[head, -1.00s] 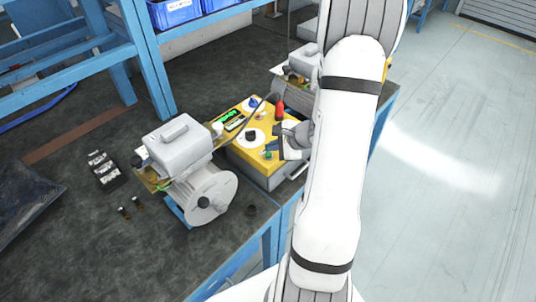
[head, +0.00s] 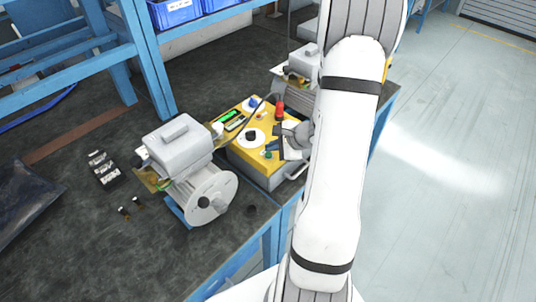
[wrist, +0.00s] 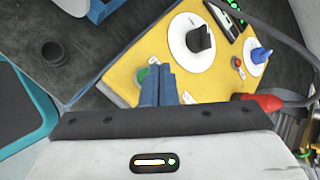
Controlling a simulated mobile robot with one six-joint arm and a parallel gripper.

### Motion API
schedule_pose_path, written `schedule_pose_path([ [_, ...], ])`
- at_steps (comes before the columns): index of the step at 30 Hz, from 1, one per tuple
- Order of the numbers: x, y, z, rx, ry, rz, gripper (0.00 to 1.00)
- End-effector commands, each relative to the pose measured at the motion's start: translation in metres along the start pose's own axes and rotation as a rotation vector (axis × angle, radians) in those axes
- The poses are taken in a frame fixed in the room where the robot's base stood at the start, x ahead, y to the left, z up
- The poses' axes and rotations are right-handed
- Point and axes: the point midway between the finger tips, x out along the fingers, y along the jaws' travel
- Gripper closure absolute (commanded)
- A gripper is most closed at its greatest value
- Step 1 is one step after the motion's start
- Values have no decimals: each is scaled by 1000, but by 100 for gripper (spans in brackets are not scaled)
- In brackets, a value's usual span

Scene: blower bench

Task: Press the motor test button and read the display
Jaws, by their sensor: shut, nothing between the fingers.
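The yellow-topped tester (head: 241,152) stands on the bench with a display (head: 233,116) lit green; its figures are too small to read. In the wrist view the display (wrist: 233,12) is cut by the top edge. A green button (wrist: 141,76) sits near the panel's edge, partly hidden by my fingers; it also shows in the head view (head: 268,155). My gripper (wrist: 160,72) is shut and empty, its blue fingertips right beside the button in the picture. I cannot tell whether they touch it. In the head view the gripper (head: 273,147) is over the panel.
The panel carries a black knob (wrist: 199,39), a blue knob (wrist: 261,55) and a red plug (wrist: 262,102) with a cable. A grey blower motor (head: 180,146) stands left of the tester, another (head: 301,60) behind.

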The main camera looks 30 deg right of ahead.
Motion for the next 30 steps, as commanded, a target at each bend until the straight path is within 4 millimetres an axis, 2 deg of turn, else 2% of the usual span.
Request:
schedule_pose_path([
  [30,6,4,-4,0,0,0,100],
])
